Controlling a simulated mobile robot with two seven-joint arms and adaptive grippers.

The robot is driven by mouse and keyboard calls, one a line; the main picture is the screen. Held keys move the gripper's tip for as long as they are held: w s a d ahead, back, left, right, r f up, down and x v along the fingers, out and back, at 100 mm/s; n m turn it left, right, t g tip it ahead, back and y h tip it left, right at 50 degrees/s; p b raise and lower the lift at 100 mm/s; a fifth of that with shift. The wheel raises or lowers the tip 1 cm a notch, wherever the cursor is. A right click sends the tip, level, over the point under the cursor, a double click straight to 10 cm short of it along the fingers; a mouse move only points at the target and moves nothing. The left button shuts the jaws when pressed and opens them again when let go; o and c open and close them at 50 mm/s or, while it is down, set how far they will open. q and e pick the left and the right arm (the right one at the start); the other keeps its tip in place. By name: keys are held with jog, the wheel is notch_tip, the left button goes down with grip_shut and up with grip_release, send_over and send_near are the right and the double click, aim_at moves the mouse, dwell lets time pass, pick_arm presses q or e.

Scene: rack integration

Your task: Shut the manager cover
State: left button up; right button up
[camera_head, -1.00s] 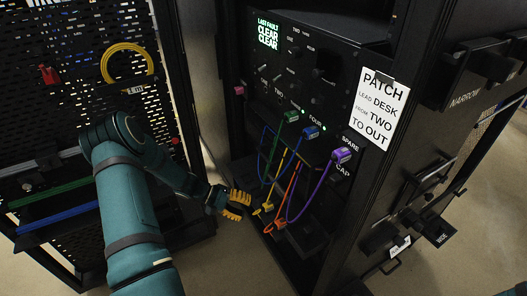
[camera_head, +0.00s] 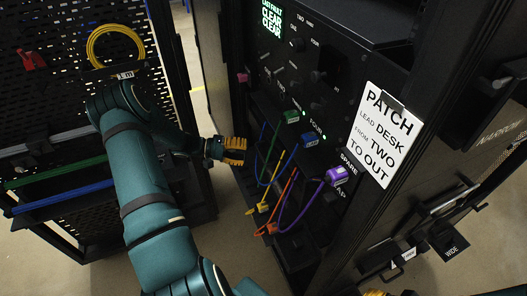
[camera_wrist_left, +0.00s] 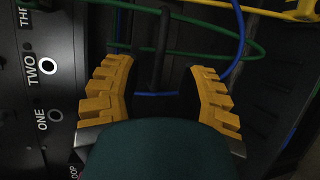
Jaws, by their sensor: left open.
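My left gripper (camera_head: 235,150) has yellow fingers and is at the left edge of the rack's front, left of the hanging patch cables. In the left wrist view its fingers (camera_wrist_left: 160,95) are spread apart. A dark upright bar (camera_wrist_left: 161,45) shows between and beyond them; I cannot tell whether it belongs to the manager cover or whether anything touches it. Green and blue cables cross there. The manager cover is not clearly distinguishable in the dark area under the panel. A small yellowish tip at the bottom edge of the head view may be my right gripper; too little shows.
Green (camera_head: 291,117), blue (camera_head: 309,139) and purple (camera_head: 336,176) plugs sit in the panel, with cables looping below. A yellow (camera_head: 263,207) and an orange (camera_head: 271,228) cable end hang low. A patch sign (camera_head: 385,134) is at right. A perforated rack with a yellow coil (camera_head: 116,45) stands left.

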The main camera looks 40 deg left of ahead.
aim_at(259, 154)
pick_arm(q)
jog(key=shift+x, duration=3)
grip_shut()
